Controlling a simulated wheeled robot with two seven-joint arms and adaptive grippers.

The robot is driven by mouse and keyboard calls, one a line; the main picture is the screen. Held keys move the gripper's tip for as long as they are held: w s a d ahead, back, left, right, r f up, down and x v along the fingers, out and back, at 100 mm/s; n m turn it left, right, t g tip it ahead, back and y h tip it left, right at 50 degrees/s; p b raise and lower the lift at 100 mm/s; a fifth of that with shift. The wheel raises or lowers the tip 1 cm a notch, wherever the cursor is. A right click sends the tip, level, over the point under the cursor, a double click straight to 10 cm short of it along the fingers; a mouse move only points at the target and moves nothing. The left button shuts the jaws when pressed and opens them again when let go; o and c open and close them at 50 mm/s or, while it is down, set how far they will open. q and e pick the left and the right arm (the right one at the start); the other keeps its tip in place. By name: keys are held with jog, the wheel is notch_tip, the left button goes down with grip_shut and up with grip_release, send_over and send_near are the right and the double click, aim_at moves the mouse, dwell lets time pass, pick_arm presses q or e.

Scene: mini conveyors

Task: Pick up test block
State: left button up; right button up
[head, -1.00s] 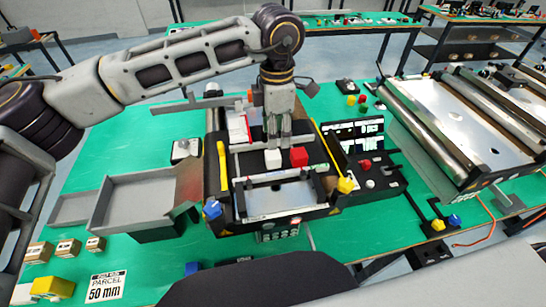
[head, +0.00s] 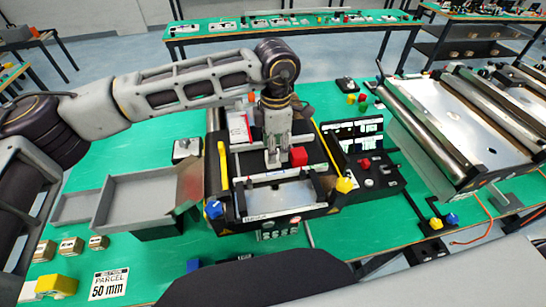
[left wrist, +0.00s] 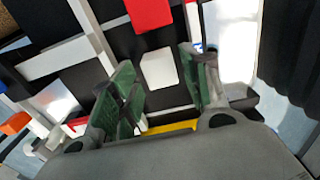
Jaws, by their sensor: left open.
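A white block (left wrist: 158,68) and a red block (head: 298,156) stand on the small black conveyor unit (head: 222,190). Which one is called the test block, I cannot tell. My left gripper (head: 273,160) points down over the conveyor, just left of the red block, and hides the white block in the head view. In the left wrist view the white block shows between and beyond the open green fingers, with the red block (left wrist: 150,12) further off. Whether the fingers are level with the white block, I cannot tell. My right gripper is not in view.
A yellow bar (head: 223,162) lies at the conveyor's left side. Grey trays (head: 138,199) stand to the left, and a control panel (head: 368,168) to the right. Small parcels (head: 72,245) and a yellow block (head: 56,286) are at the front left.

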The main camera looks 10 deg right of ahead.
pick_arm(q)
jog(key=shift+a+f+p, duration=0.1)
jog(key=shift+f+p, duration=0.3)
jog(key=shift+f, duration=1.65)
jog(key=c, duration=0.8)
jog(key=shift+r, duration=0.1)
